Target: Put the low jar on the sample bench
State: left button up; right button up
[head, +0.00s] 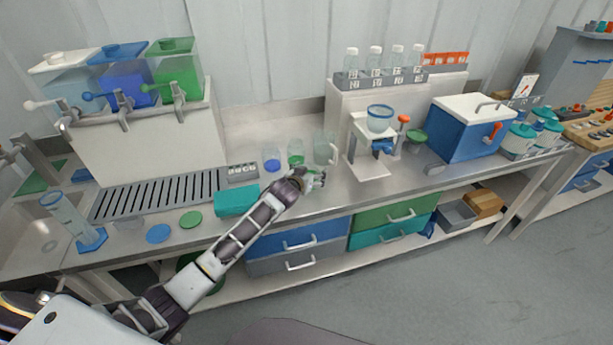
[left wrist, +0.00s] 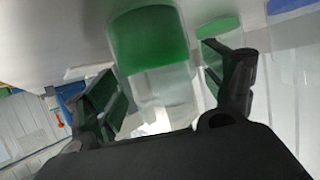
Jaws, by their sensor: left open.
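A small clear jar with green contents (head: 296,154) stands on the long steel bench (head: 345,192). A similar small jar with blue contents (head: 272,162) stands to its left. I cannot tell for sure which is the low jar. My left gripper (head: 317,180) is open and empty in front of the green jar, near the bench's front part. In the left wrist view the green-filled vessel (left wrist: 148,40) shows ahead between the two spread fingers (left wrist: 170,85), with no clear contact. My right gripper is not in view.
A clear handled jug (head: 325,149) stands just right of the green jar. A white stand with a funnel (head: 380,120) and a blue cool box (head: 467,130) are further right. A teal box (head: 236,201) lies left of my forearm. Another bench with a wooden top (head: 590,133) stands at far right.

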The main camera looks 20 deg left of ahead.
pick_arm(q)
jog(key=shift+r, duration=0.15)
jog(key=d+v, duration=0.1)
jog(key=v, duration=1)
jog(key=shift+s+a, duration=0.45)
jog(key=shift+a, duration=0.05)
jog(key=shift+r, duration=0.1)
dwell(0.5)
